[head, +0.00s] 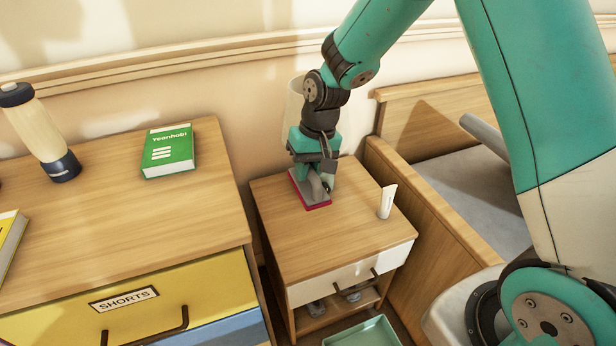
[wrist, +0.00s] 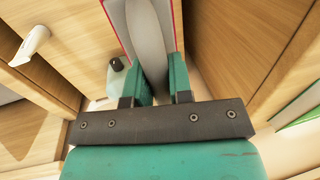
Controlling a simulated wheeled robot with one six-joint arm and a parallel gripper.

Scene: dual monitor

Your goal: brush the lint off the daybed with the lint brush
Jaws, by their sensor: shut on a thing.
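My gripper (head: 318,180) is over the small wooden nightstand (head: 275,215). It is shut on the grey handle of what looks like the lint brush (head: 316,204), a flat piece with a red edge. The brush is at the nightstand top; I cannot tell whether it still touches it. In the wrist view the grey handle (wrist: 150,40) lies between the fingers (wrist: 162,85). The daybed (head: 475,190), with a wooden frame and grey mattress, stands at the right, partly hidden by my arm. I can make out no lint on it.
A white tube (head: 387,202) stands on the nightstand, right of the brush. A pale cylindrical shape (head: 295,98) is behind my gripper. A dresser (head: 110,240) at the left bears a green book (head: 168,152) and a bottle (head: 42,135). A green tray (head: 365,334) is low in front.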

